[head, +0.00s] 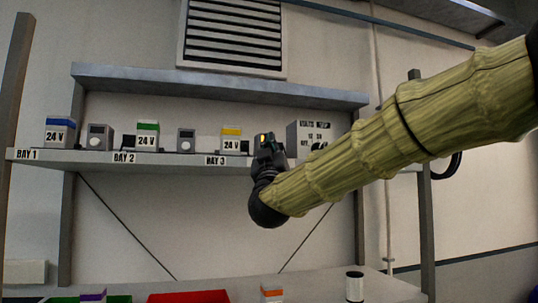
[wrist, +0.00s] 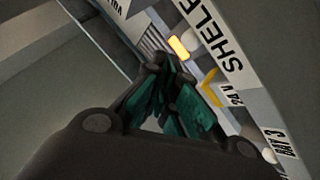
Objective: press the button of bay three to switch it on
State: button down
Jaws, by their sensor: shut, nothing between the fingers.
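The bay three label (head: 215,160) is on the shelf's front edge, and it also shows at the lower right of the wrist view (wrist: 278,140). Above it stands a 24 V block with a yellow top (head: 231,138). My gripper (head: 266,148) is just right of this block, at shelf height; its dark green fingers (wrist: 163,65) are shut and empty. A small amber lit patch (head: 262,138) shows at the gripper, and an amber rectangle (wrist: 179,47) lies just past the fingertips. My gripper hides most of what is there. I cannot make out the button or any contact.
Bays one (head: 27,155) and two (head: 124,158) are to the left, with blue-topped (head: 60,131) and green-topped (head: 147,136) blocks and grey dial units. A grey lettered box (head: 304,133) stands right of my gripper. An upper shelf (head: 220,83) hangs above. A red tray (head: 188,297) is below.

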jog(key=s+b, duration=0.1)
jog(key=s+d, duration=0.1)
jog(key=s, duration=0.1)
jog(key=s+b, duration=0.1)
jog(key=shift+s+d+b, duration=0.2)
jog(key=shift+d+b, duration=0.05)
jog(key=shift+b, duration=0.05)
jog(key=shift+a, duration=0.1)
dwell(3.2)
